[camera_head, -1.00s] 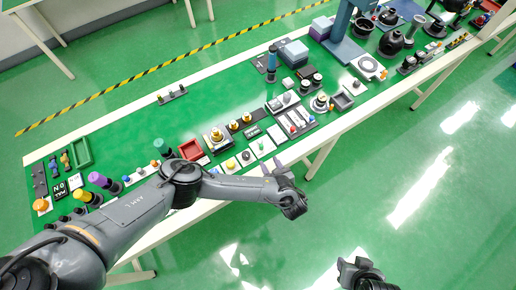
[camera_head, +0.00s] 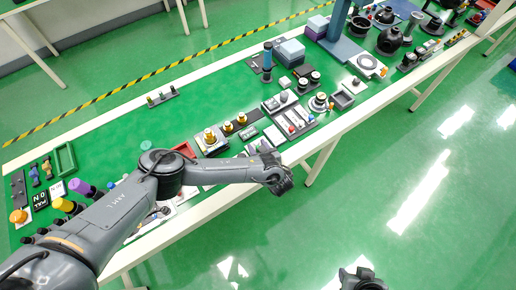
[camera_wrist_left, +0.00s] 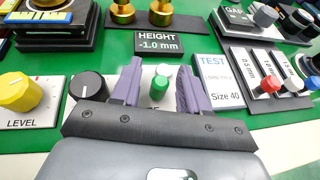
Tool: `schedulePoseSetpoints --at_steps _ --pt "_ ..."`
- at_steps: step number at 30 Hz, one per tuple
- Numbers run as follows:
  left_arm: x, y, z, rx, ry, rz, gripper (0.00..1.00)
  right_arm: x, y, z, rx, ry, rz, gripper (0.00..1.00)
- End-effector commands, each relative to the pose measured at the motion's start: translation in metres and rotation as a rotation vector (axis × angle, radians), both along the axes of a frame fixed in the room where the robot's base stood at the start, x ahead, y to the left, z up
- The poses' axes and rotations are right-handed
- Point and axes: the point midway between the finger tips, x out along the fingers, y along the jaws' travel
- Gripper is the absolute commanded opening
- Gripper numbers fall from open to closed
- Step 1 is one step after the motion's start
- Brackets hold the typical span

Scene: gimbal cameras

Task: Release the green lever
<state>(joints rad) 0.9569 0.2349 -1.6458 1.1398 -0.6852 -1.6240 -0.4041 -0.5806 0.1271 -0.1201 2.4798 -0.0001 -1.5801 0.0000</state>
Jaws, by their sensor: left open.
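The green lever (camera_wrist_left: 159,86) is a small green-capped knob with a white end on a white plate; it shows in the left wrist view between my fingers. My left gripper (camera_wrist_left: 158,82) is open, its two purple-grey fingers spread to either side of the lever. Whether they touch it cannot be told. In the head view my left gripper (camera_head: 277,184) hangs at the table's front edge, and the arm hides the green lever there. My right gripper (camera_head: 360,276) is at the bottom edge, away from the table, its jaw state unclear.
A black knob (camera_wrist_left: 88,86) stands left of the lever, and a yellow LEVEL knob (camera_wrist_left: 18,92) farther left. A HEIGHT display (camera_wrist_left: 159,44) lies behind. A TEST plate (camera_wrist_left: 219,82) and a panel with red and blue levers (camera_wrist_left: 268,85) lie to the right.

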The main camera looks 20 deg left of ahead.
Motion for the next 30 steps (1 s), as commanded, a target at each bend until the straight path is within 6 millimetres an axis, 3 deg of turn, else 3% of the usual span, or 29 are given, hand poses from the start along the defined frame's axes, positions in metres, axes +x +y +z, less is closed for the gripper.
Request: schedulePoseSetpoints --at_steps 8,16,30 --pt "0.0005 0.0006 0.0001 0.000 0.000 0.000 0.43 0.0003 0.0013 0.0002 0.006 0.000 -0.004 0.43" --pt "0.0003 0.0006 0.0000 0.000 0.000 0.000 0.01 0.0005 0.0024 0.0004 0.011 0.000 -0.007 0.43" --pt "-0.0013 0.0046 -0.0001 0.000 -0.003 -0.145 0.00 0.0005 0.0015 -0.0055 0.007 -0.001 -0.004 0.43"
